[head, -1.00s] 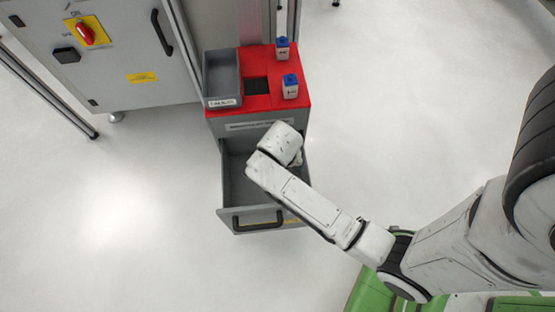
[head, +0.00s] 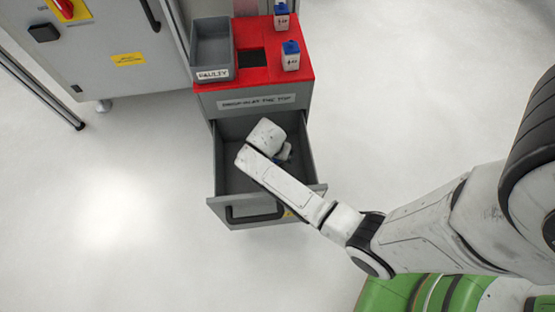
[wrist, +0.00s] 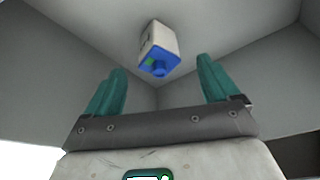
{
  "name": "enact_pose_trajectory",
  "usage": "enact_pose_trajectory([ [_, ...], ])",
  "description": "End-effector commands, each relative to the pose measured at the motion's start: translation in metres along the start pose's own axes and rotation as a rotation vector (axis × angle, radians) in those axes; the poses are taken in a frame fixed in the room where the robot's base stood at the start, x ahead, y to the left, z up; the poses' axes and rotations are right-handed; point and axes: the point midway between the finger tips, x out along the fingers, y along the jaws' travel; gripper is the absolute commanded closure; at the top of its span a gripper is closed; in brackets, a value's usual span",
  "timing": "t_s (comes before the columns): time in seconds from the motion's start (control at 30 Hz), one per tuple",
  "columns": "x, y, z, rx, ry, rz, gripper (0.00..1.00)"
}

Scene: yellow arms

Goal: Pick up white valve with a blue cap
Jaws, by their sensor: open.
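A white valve with a blue cap (wrist: 160,46) lies in the grey drawer (wrist: 60,60), near an inner corner, its blue end facing my wrist camera. My gripper (wrist: 161,64) is open, with its two teal fingers apart on either side of the valve in the wrist view. Nothing is between the fingers, as far as I can tell; the gap to the valve is hard to judge. In the head view my wrist hangs over the open drawer (head: 228,180) and mostly hides the gripper and valve. A small blue patch shows beside the wrist there.
The red cabinet top (head: 262,77) carries two more white valves with blue caps, one at the back (head: 281,16) and one in front (head: 291,56), a grey bin (head: 212,50) and a dark square opening. Drawer walls surround my gripper. A grey machine cabinet (head: 95,45) stands left.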

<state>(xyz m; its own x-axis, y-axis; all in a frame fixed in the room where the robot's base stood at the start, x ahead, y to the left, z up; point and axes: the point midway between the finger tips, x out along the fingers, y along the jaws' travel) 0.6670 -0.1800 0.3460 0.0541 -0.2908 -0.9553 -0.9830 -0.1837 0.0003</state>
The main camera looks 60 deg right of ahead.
Motion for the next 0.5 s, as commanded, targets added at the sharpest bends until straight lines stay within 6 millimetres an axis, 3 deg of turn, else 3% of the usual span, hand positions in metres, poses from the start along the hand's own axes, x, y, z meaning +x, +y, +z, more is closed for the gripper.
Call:
enact_pose_trajectory([
  [0.4, 0.049, 0.001, -0.001, 0.001, -0.001, 0.001, 0.12],
  [0.5, 0.052, 0.001, -0.002, 0.0, 0.0, -0.001, 0.12],
])
